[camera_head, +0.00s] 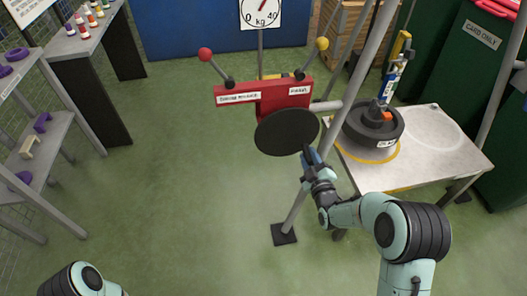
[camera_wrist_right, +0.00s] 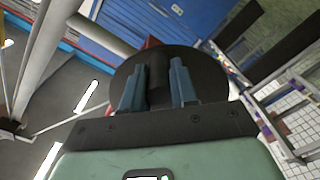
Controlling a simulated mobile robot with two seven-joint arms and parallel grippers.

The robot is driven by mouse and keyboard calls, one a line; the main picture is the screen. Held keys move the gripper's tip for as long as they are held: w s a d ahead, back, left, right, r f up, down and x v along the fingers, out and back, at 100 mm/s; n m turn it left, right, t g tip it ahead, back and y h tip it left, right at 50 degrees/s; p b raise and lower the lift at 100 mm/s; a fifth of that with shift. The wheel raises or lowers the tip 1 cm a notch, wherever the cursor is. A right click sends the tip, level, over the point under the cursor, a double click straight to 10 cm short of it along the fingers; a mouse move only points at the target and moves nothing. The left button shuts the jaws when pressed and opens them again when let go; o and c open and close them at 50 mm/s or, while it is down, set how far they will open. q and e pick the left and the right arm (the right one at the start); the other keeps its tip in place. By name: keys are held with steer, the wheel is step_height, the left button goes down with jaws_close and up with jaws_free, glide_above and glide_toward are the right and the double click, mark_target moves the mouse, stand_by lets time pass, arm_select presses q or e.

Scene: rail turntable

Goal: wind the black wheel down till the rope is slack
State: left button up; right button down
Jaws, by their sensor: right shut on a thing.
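The black wheel (camera_head: 287,132) is a flat disc on the front of a red winch housing (camera_head: 285,95), in the middle of the head view. In the right wrist view the wheel (camera_wrist_right: 208,72) fills the space ahead of my fingers. My right gripper (camera_head: 308,157) is at the wheel's lower right edge. Its blue fingers are shut on a dark handle (camera_wrist_right: 158,88) that stands out from the wheel. I cannot make out the rope clearly. A white dial (camera_head: 262,14) marked in kg hangs above; its reading is too small to tell. My left gripper is out of view.
A dark round weight (camera_head: 368,130) stands on a pale table (camera_head: 435,165) at the right, with a blue and yellow hook piece (camera_head: 395,65) above it. Grey frame legs (camera_head: 350,95) slant beside my right arm. Shelves (camera_head: 45,150) line the left; the green floor between is clear.

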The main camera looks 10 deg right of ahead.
steer(key=shift+d+r, duration=0.25)
steer(key=shift+d+r+n+p, duration=0.5)
steer(key=shift+r+n, duration=0.25)
steer(key=shift+n, duration=0.35)
steer(key=shift+d+r+n+p, duration=0.2)
steer(key=shift+r+n+p, duration=0.1)
steer(key=shift+r+n, duration=0.25)
steer(key=shift+d+r+n+p, duration=0.15)
steer(key=shift+r+n+p, duration=0.15)
steer(key=shift+n, duration=0.45)
steer(key=c, duration=0.7)
jaws_free()
steer(key=shift+f, duration=0.1)
steer(key=shift+a+f, duration=0.1)
